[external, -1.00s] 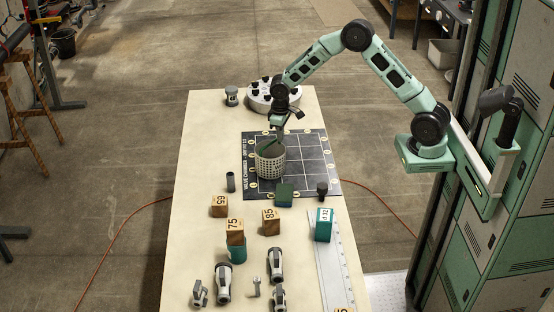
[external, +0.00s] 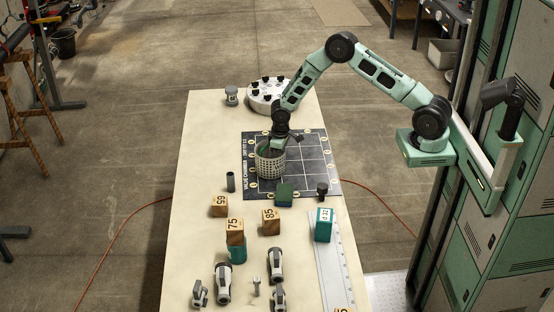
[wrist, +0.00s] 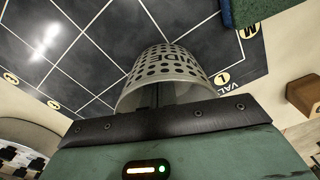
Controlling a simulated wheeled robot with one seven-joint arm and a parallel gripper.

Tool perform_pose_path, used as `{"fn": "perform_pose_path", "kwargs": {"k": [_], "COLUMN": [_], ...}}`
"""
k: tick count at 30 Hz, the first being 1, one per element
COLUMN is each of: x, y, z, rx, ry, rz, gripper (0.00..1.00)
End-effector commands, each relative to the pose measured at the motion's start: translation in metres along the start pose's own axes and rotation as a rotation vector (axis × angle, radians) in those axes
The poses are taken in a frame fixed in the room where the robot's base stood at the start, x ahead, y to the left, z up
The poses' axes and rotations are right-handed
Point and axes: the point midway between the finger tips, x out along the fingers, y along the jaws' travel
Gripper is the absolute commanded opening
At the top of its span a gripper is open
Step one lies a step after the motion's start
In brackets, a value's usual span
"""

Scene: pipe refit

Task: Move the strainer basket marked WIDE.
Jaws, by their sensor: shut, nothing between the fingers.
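The strainer basket (external: 270,164) is a pale, perforated, round cup. It stands on the left side of the black gridded mat (external: 312,160). In the wrist view the basket (wrist: 170,68) shows part of the word WIDE on its wall. My gripper (external: 274,148) is at the basket's top, pointing down. In the wrist view its dark fingers (wrist: 163,93) reach into the basket's open mouth. The gripper is shut with nothing held. The fingertips are hidden by the basket, so I cannot tell whether they touch its inside.
A round white fixture with black knobs (external: 270,94) stands behind the mat. A green block (external: 284,194) and a dark cylinder (external: 322,189) are at the mat's front edge. Numbered wooden blocks (external: 219,206), grey fittings (external: 223,284) and a ruler (external: 335,265) occupy the table's front.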

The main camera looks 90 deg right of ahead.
Motion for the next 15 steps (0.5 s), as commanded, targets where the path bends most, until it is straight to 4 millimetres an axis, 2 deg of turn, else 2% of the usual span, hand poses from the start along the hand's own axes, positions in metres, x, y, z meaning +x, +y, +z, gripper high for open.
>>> {"fn": "perform_pose_path", "kwargs": {"k": [7, 15], "x": [-0.001, 0.000], "y": [0.000, 0.000], "z": [0.005, 0.042], "rx": [-0.001, -0.001], "ry": [0.000, -0.001], "rz": [0.001, 0.001], "gripper": [0.00, 0.00]}}
